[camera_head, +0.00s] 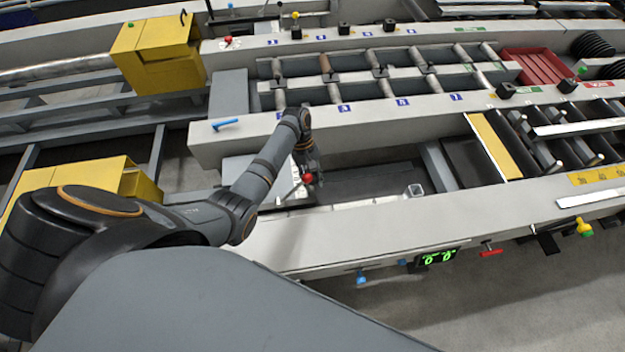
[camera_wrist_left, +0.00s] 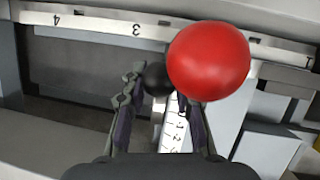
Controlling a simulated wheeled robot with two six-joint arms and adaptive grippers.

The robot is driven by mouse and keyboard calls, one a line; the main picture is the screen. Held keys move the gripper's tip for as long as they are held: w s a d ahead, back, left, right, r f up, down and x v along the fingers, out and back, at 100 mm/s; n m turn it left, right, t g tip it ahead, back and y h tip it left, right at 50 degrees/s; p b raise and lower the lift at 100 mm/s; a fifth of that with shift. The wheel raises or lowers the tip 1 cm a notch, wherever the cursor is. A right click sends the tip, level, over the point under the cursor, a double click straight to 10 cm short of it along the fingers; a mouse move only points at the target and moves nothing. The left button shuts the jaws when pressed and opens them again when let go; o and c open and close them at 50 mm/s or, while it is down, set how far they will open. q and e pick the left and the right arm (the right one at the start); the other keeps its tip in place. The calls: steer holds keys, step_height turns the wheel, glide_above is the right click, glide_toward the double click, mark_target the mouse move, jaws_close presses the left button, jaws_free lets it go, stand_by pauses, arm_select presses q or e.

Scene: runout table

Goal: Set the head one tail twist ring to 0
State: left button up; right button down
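I cannot make out for certain which part is the head one tail twist ring. In the left wrist view a white strip with small numbers (camera_wrist_left: 176,128) shows between my fingers. A red ball (camera_wrist_left: 209,61) and a smaller black ball (camera_wrist_left: 157,78) are just beyond it. The red ball hides part of the right finger. My left gripper (camera_wrist_left: 163,100) has its fingers apart, with nothing visibly clamped. In the head view my left gripper (camera_head: 309,164) points down at the red ball (camera_head: 307,178), over the recess in the near bench. My right gripper is not in view.
A numbered rail (camera_wrist_left: 95,24) crosses the top of the wrist view. In the head view, a blue handle (camera_head: 225,123) is on the bench left of my wrist. A green display (camera_head: 438,257) is on the near front face. Yellow boxes (camera_head: 158,52) stand left.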

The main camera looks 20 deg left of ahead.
arm_select(q)
jaws_close()
steer(key=shift+w+a+r, duration=0.1)
steer(key=shift+w+a+r, duration=0.35)
steer(key=shift+w+a, duration=0.1)
steer(key=shift+w, duration=0.3)
steer(key=w+a+b, duration=0.5)
steer(key=w+b, duration=0.2)
steer(key=shift+w+r, duration=0.2)
steer(key=shift+a, duration=0.1)
